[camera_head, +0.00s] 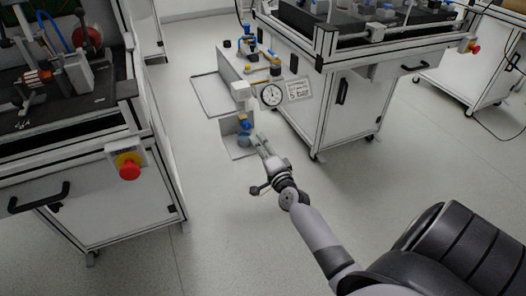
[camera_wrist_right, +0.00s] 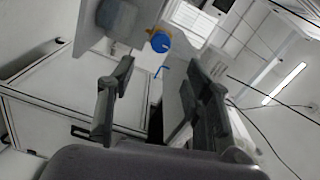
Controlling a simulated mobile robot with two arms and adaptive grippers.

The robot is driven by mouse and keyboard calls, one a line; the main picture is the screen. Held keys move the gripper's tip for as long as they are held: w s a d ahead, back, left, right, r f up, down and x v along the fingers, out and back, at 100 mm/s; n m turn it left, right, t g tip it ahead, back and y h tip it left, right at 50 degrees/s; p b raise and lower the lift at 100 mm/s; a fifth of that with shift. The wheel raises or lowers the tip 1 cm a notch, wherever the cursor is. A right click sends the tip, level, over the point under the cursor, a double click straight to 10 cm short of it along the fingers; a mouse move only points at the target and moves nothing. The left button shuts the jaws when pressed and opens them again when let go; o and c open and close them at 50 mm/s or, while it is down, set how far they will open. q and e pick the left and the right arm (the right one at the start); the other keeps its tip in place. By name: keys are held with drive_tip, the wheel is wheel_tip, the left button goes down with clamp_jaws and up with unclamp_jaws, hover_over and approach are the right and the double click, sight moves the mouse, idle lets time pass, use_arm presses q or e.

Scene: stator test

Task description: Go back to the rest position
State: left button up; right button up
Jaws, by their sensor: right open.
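My right gripper (camera_head: 260,143) is at the end of my right arm, which reaches up from the lower right in the head view. Its two fingers stand apart with nothing between them in the right wrist view (camera_wrist_right: 163,70). The fingertips are close to a pale unit with a blue and yellow knob (camera_head: 244,122); I cannot tell whether they touch it. A blue and yellow knob (camera_wrist_right: 160,42) shows beyond the fingers in the wrist view. My left gripper is in neither view.
A round gauge (camera_head: 271,95) and a "5 bar" label (camera_head: 299,90) are just beyond the gripper. A white workstation (camera_head: 90,190) with a red stop button (camera_head: 129,168) stands left. Another workstation (camera_head: 328,110) stands at the back right. The floor (camera_head: 225,245) between is clear.

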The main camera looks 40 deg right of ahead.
drive_tip(key=shift+v, duration=1.15)
